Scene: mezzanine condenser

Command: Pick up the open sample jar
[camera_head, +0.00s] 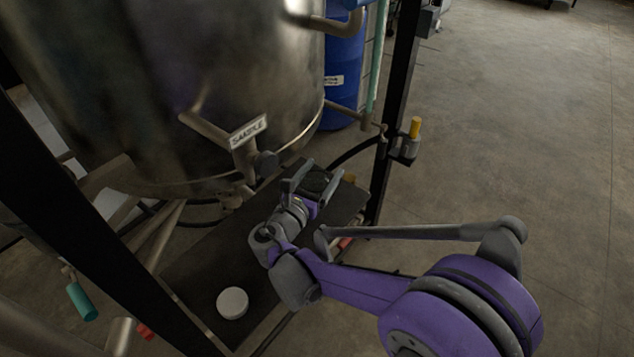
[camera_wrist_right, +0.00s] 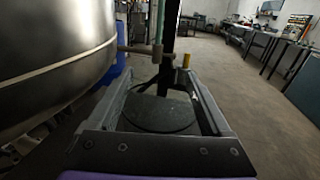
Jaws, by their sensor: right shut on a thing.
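The open sample jar (camera_head: 315,183) shows as a dark round mouth between the fingers of my right gripper (camera_head: 317,178). In the right wrist view the jar (camera_wrist_right: 160,113) fills the space between the two long fingers (camera_wrist_right: 165,100), its wide rim facing the camera. My right gripper is shut on it, over the far part of the black shelf (camera_head: 205,262). I cannot tell whether the jar touches the shelf. A white round lid (camera_head: 232,303) lies on the near part of the shelf. My left gripper is not in view.
A large steel vessel (camera_head: 190,80) with a pipe labelled SAMPLE (camera_head: 248,130) stands close left of my gripper. A black frame post (camera_head: 392,100) and a yellow-handled valve (camera_head: 414,128) stand beyond the shelf. A blue drum (camera_head: 342,80) is behind. Open floor lies right.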

